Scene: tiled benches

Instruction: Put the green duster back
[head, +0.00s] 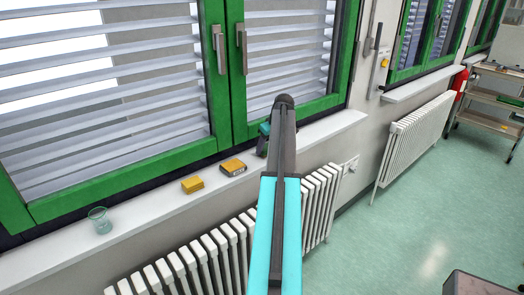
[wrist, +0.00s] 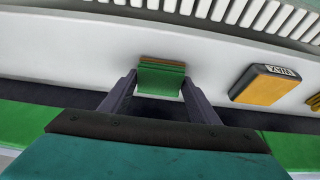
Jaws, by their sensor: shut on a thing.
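The green duster (wrist: 160,80), a small green block with a brown strip along one edge, is between the two grey fingers of my gripper (wrist: 158,85) in the wrist view. My gripper is shut on it. The duster is over or on the white window sill (wrist: 60,45); I cannot tell whether it touches the sill. In the head view, my gripper (head: 263,140) is at the sill below the green window frame, partly hidden behind my arm. I cannot make out the duster there.
Further left are a yellow block (head: 192,184) and a glass beaker (head: 100,220). A radiator (head: 318,205) is below the sill, window handles (head: 242,50) above.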

